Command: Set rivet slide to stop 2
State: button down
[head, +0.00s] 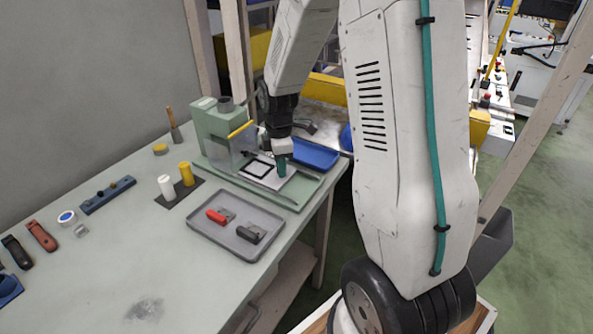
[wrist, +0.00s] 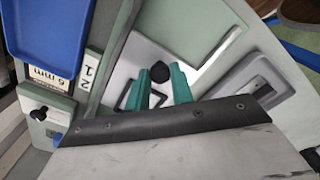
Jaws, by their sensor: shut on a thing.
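My gripper (head: 282,163) points down at the green rivet machine (head: 212,125). In the wrist view its teal fingertips (wrist: 160,82) are shut on a round black knob (wrist: 160,69). The knob stands on the pale slide plate (wrist: 122,68), which carries a black square frame (wrist: 128,96); the plate also shows in the head view (head: 260,180). A white label (wrist: 88,72) with the numbers 1 and 2 sits on the green bed to the left of the plate. Which stop the slide is at, I cannot tell.
A blue tray (head: 333,158) lies behind the machine. A grey tray (head: 205,238) with a red and a dark part lies in front. White (head: 166,187) and yellow (head: 186,174) cylinders stand on a dark mat. A "6 mm" tag (wrist: 45,77) is near the bed.

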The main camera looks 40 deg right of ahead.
aim_at(277, 175)
jog(key=shift+w+a, duration=0.3)
jog(key=shift+w, duration=0.55)
jog(key=c, duration=1.2)
grip_release()
jog(key=shift+r, duration=0.15)
notch_tip(277, 175, up, 8)
jog(key=shift+f, duration=0.2)
jog(key=shift+s, duration=0.1)
jog(key=shift+c, duration=0.2)
